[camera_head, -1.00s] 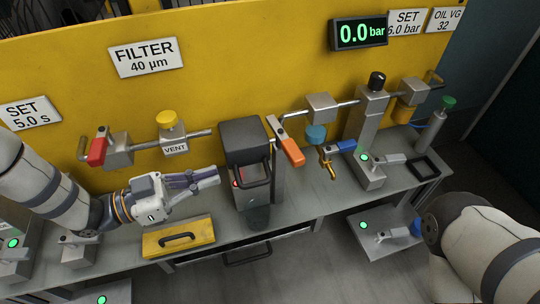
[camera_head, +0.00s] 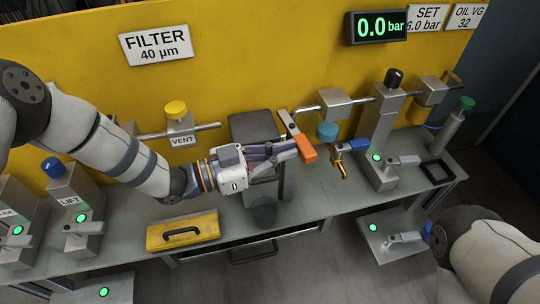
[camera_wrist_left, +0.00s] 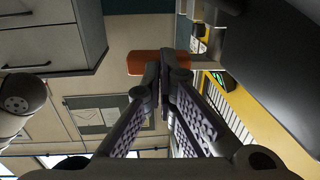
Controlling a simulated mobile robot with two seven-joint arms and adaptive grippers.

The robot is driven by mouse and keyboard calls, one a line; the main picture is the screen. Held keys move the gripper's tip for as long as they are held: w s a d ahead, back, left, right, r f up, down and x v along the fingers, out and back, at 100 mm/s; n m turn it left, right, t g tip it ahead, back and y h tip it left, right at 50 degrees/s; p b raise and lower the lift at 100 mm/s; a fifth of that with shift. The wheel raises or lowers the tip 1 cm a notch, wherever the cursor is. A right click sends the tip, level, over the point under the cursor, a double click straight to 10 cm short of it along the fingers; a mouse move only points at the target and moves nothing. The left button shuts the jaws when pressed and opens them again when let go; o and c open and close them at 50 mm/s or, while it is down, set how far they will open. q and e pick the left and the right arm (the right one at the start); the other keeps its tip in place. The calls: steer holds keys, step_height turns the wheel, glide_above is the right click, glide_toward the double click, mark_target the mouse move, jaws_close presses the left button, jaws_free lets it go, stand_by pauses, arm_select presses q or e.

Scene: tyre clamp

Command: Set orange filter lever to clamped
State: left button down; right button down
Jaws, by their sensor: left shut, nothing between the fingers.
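The orange lever (camera_head: 307,152) hangs from a grey metal bracket beside the dark filter housing, slanting down and to the right. My left gripper (camera_head: 294,150) has its fingertips right at the lever's lower orange end. The fingers are shut with nothing between them. In the left wrist view the orange lever end (camera_wrist_left: 148,62) lies just beyond the closed fingertips (camera_wrist_left: 166,78). Whether they touch it cannot be told. The left hand hides part of the housing. My right gripper is outside the picture; only the right arm shows.
The blue-handled valve (camera_head: 355,146) and a teal cylinder (camera_head: 327,131) sit right of the lever. The filter housing (camera_head: 253,127) stands close to the left hand. A yellow box with a black handle (camera_head: 183,232) lies on the bench (camera_head: 310,205).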

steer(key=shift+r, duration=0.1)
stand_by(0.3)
arm_select(q)
steer(key=shift+d+n+t+y+p, duration=0.3)
steer(key=shift+n+t+p, duration=0.1)
steer(key=shift+t+p, duration=0.1)
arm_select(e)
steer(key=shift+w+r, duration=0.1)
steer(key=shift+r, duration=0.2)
